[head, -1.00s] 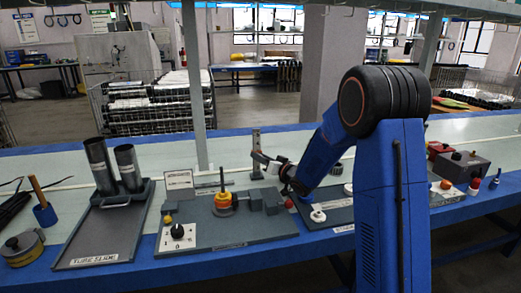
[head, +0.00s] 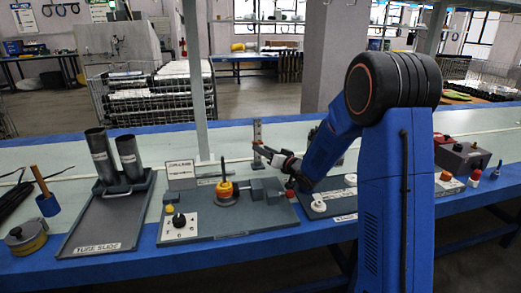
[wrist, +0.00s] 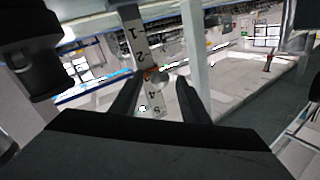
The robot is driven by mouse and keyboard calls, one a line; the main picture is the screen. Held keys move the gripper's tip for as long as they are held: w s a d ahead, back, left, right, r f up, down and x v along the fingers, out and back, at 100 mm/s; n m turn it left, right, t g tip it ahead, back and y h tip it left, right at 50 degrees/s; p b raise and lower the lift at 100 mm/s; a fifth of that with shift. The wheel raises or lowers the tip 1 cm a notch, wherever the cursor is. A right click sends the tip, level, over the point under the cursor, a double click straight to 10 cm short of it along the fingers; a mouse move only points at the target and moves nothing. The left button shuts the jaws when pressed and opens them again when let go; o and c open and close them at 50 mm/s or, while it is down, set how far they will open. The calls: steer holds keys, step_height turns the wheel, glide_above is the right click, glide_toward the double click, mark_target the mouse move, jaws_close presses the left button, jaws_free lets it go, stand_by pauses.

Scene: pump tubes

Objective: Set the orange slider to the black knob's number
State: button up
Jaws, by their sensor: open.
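The upright scale post (head: 257,133) stands behind the grey board, and my gripper (head: 258,148) is in front of it. In the wrist view the pale scale plate (wrist: 133,38) shows 1, 2, 4 and 5. Contact cannot be told. The black knob (head: 178,220) sits on a white dial plate; its number is too small to read.
A yellow-orange part with an upright rod (head: 225,187) and grey blocks stand on the board below my arm. A tube slide tray (head: 95,225) with two dark tubes is to the left. White round parts (head: 318,205) and coloured caps are to the right.

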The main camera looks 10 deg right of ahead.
steer(key=v, duration=1.5)
steer(key=shift+s, duration=0.15)
steer(key=shift+r, duration=0.1)
steer(key=s+d+r+m+g+h, duration=0.1)
steer(key=s+d+r+g+h, duration=0.15)
steer(key=s+h, duration=0.35)
steer(key=s+d+r+m+g+h, duration=0.1)
steer(key=s+d+g+h, duration=0.2)
steer(key=s, duration=0.6)
steer(key=s+a+f+g, duration=0.1)
steer(key=s+a+g, duration=0.1)
steer(key=s, duration=1.1)
steer(key=s+a+f+n+g, duration=0.1)
steer(key=s+a+g, duration=0.2)
steer(key=s, duration=1)
steer(key=shift+a+f+g+y, duration=0.3)
steer(key=shift+a+g+y, duration=0.1)
steer(key=shift+a, duration=0.2)
